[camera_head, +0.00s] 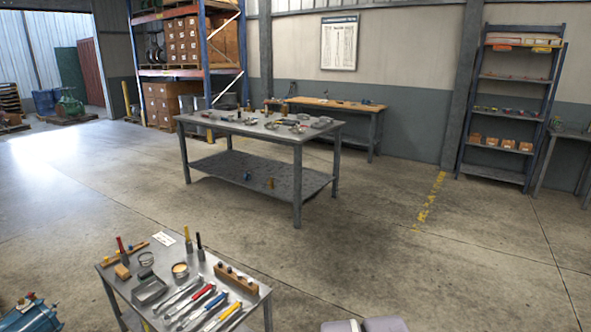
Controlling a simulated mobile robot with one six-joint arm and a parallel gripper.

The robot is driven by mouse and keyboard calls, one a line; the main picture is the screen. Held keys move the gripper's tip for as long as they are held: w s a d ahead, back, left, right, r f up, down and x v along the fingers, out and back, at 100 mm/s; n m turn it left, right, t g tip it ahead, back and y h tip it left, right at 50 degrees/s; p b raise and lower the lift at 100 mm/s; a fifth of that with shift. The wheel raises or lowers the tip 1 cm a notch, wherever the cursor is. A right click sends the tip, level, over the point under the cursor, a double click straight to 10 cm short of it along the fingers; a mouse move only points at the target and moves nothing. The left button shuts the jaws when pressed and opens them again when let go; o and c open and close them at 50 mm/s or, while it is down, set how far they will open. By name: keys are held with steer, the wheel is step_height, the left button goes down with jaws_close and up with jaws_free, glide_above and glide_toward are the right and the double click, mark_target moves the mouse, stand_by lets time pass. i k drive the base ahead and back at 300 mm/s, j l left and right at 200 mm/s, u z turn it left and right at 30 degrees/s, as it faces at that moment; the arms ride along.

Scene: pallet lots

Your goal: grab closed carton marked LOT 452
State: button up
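I cannot make out a LOT 452 mark on anything in view. Stacked brown cartons (187,42) stand on the blue and orange pallet rack at the back left. More brown cartons (160,104) sit at the rack's floor level. They are too far away to read any marking or to tell which are closed. My gripper is not in view.
A grey metal table (255,165) with small parts stands mid-floor. A nearer tool table (117,275) holds hand tools. A wooden-topped bench (325,103) and a dark shelf unit (510,115) line the back wall. Open concrete floor (400,250) lies to the right.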

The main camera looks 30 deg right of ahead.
mark_target(523, 147)
steer(key=i+l+z, duration=0.25)
steer(key=l+z, duration=0.2)
steer(key=l, duration=0.25)
steer(key=i+l+z, duration=0.45)
steer(key=l, duration=0.15)
steer(key=i+l+z, duration=0.35)
steer(key=l+z, duration=0.15)
steer(key=i+l+z, duration=0.3)
steer(key=i+z, duration=0.6)
steer(key=i, duration=6.45)
steer(key=i+l+u, duration=0.15)
steer(key=i, duration=0.4)
steer(key=i+l+u, duration=0.15)
steer(key=i, duration=0.4)
steer(key=i+l+u, duration=0.1)
steer(key=i, duration=0.45)
steer(key=i+l+u, duration=0.15)
steer(key=i+l, duration=0.15)
steer(key=i, duration=0.25)
steer(key=i+l+u, duration=0.15)
steer(key=i+l, duration=0.15)
steer(key=i, duration=0.2)
